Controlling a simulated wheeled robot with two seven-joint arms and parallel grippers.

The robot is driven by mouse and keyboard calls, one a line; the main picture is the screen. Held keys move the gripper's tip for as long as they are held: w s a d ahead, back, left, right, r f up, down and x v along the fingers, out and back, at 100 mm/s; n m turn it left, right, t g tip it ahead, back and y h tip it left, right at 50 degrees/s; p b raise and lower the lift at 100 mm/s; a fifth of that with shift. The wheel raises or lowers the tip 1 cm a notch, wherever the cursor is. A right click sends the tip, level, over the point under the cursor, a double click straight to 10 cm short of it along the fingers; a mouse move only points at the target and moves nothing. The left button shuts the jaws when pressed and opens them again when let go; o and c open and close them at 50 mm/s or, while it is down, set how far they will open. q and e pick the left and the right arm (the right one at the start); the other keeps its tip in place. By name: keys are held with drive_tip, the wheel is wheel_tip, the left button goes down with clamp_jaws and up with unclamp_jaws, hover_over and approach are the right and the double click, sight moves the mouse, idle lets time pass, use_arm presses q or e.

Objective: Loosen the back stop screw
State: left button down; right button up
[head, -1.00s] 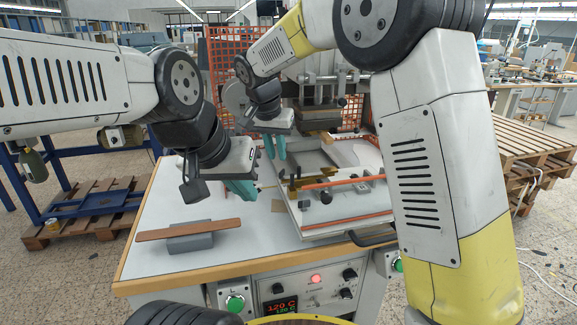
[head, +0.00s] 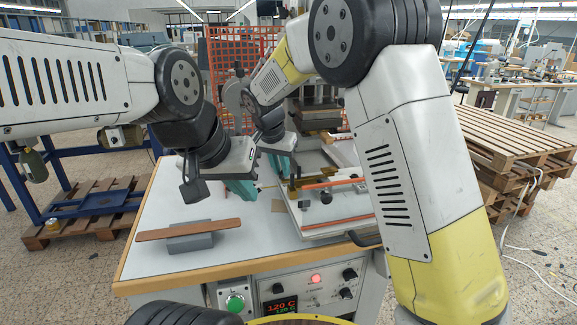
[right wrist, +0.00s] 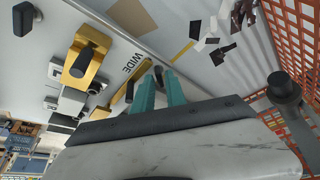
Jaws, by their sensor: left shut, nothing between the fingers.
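The stop fixture lies on the press's white sliding plate (head: 340,212), with brass parts (head: 294,186) and a black knob (head: 326,198). In the right wrist view a brass block (right wrist: 87,55) carries a black knob, and a brass strip (right wrist: 128,90) lies beside the word "WIDE". I cannot tell which knob is the back stop screw. The right gripper's fingers are apart.
A brown strip (head: 165,231) rests on a grey block (head: 190,242) at the table's left front. Orange mesh guards (right wrist: 293,35) stand close to the right wrist. Dark and white scraps (right wrist: 215,35) lie on the table.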

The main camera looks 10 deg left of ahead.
clamp_jaws()
drive_tip(key=shift+n, duration=0.4)
drive_tip(key=n, duration=0.1)
drive_tip(key=n+y, duration=0.1)
drive_tip(key=shift+d+n+y, duration=0.2)
drive_tip(key=shift+n+y, duration=0.1)
drive_tip(key=shift+n, duration=0.1)
drive_tip(key=shift+n+y, duration=0.6)
drive_tip(key=shift+n, duration=1.2)
unclamp_jaws()
drive_tip(key=shift+r, duration=0.1)
